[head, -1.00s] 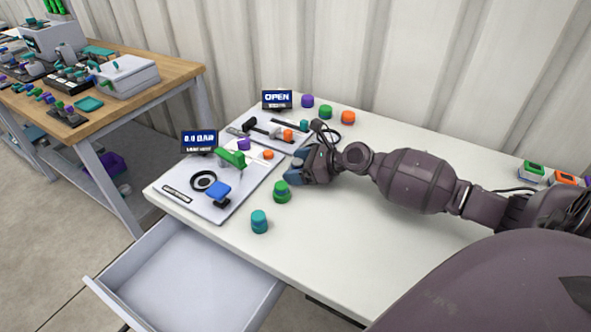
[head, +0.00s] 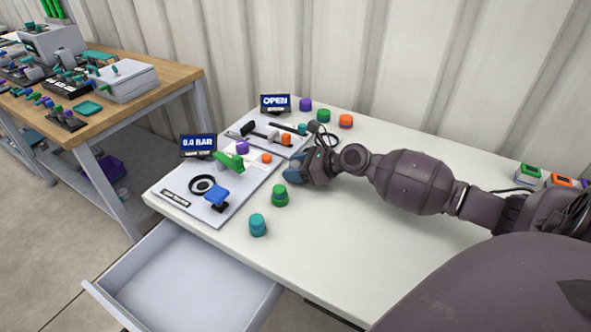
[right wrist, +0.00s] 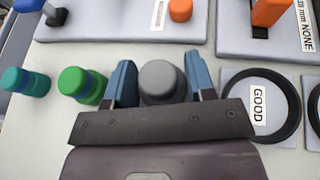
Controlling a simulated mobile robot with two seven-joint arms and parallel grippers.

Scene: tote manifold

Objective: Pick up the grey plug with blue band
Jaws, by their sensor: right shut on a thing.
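The grey plug (right wrist: 162,82) sits between the two blue fingers of my right gripper (right wrist: 162,88) in the right wrist view. The fingers are shut on its sides. Its blue band cannot be made out from this angle. In the head view my right gripper (head: 297,173) is over the white table, just behind the green plug, and it hides the grey plug. Whether the plug is clear of the table cannot be told. My left gripper is not in view.
A green plug (head: 280,196) and a teal plug (head: 258,225) stand near the gripper. Panels with a gauge screen (head: 198,144) and an OPEN screen (head: 275,102) lie left and behind. Purple, green and orange plugs stand at the back. An open drawer (head: 185,290) juts out in front.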

